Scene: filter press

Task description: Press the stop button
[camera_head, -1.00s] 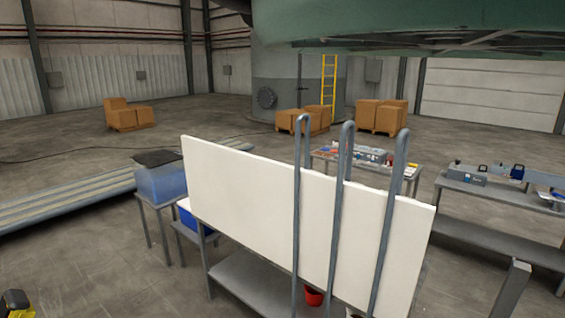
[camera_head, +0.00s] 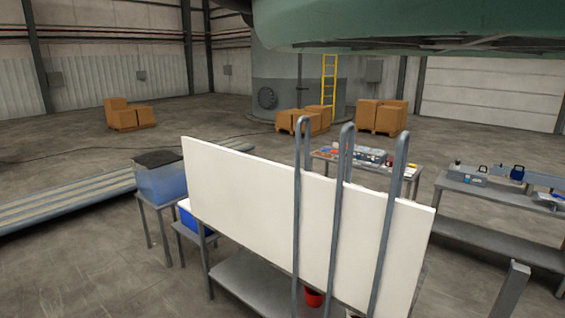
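I cannot make out a stop button in this view. Small red spots show on the back table (camera_head: 406,172), among grey and blue equipment, but they are too small to identify. My gripper is not in view. A large white panel (camera_head: 245,205) stands upright in the foreground, behind tall bent grey tubes (camera_head: 297,215), and hides part of what lies behind it.
A blue translucent tank (camera_head: 162,183) with a dark lid stands on a small table left of the panel. A bench (camera_head: 500,193) with devices is at right. Long grey sheets (camera_head: 80,200) lie on the left floor. Open floor (camera_head: 60,155) lies beyond, with brown boxes (camera_head: 127,118).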

